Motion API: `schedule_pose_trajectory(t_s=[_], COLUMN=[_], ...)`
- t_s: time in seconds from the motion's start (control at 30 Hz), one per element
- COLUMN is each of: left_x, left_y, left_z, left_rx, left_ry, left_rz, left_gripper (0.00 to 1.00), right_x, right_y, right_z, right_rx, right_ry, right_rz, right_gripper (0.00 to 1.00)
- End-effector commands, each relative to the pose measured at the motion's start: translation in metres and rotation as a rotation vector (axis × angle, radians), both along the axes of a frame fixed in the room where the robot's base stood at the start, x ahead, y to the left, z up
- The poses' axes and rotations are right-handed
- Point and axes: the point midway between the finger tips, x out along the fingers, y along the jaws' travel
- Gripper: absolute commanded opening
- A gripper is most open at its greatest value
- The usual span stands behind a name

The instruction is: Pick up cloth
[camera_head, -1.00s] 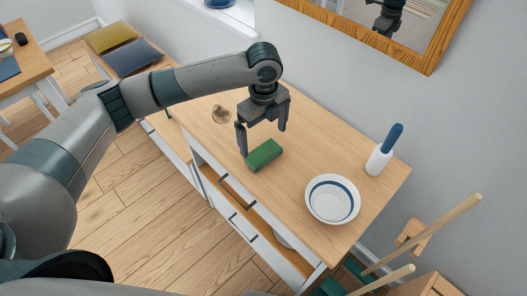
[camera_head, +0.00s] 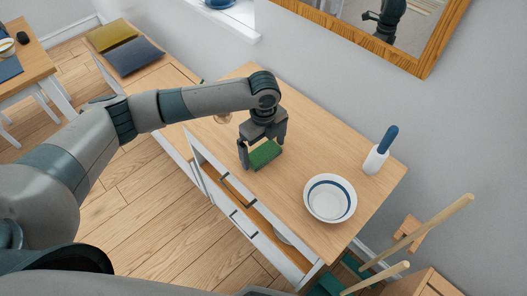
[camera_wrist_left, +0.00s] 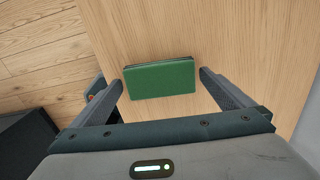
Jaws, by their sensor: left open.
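The green folded cloth (camera_head: 265,154) lies on the wooden top of the cabinet, near its front edge. It looks like a small thick block and also shows in the left wrist view (camera_wrist_left: 160,80). My left gripper (camera_head: 262,158) points down over it, with its fingers apart, one to each side of the cloth. In the left wrist view the open jaws (camera_wrist_left: 163,88) frame the cloth, with gaps between it and both fingers. I cannot tell from the head view whether a finger touches it. My right gripper is not in view.
A white bowl with a blue ring (camera_head: 330,198) stands to the right on the cabinet top (camera_head: 300,140). A white holder with a blue handle (camera_head: 378,152) stands near the wall. A small round brownish object (camera_head: 222,118) is partly hidden behind my arm. A framed mirror (camera_head: 400,40) hangs above.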

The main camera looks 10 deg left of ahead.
Motion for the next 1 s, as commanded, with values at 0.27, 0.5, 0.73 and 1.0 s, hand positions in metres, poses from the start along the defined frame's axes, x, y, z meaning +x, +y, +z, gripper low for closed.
schedule_pose_trajectory(t_s=[0.27, 0.5, 0.73, 1.0], left_x=[-0.0001, -0.0001, -0.0001, 0.0002], left_y=[0.0001, -0.0001, -0.0001, -0.0001], left_z=[-0.0031, -0.0028, -0.0026, -0.0015], left_rx=[0.001, 0.0, 0.0, -0.001], left_ry=[-0.001, 0.0, 0.0, -0.001], left_rz=[0.0, 0.0, 0.0, 0.0], left_gripper=[1.0, 1.0, 0.63, 0.63], right_x=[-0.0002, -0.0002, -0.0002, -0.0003], right_y=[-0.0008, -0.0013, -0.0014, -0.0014], right_z=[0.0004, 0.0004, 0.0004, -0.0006], right_rx=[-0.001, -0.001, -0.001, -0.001], right_ry=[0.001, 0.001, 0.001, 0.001], right_rz=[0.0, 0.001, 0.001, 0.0], right_gripper=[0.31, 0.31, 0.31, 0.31])
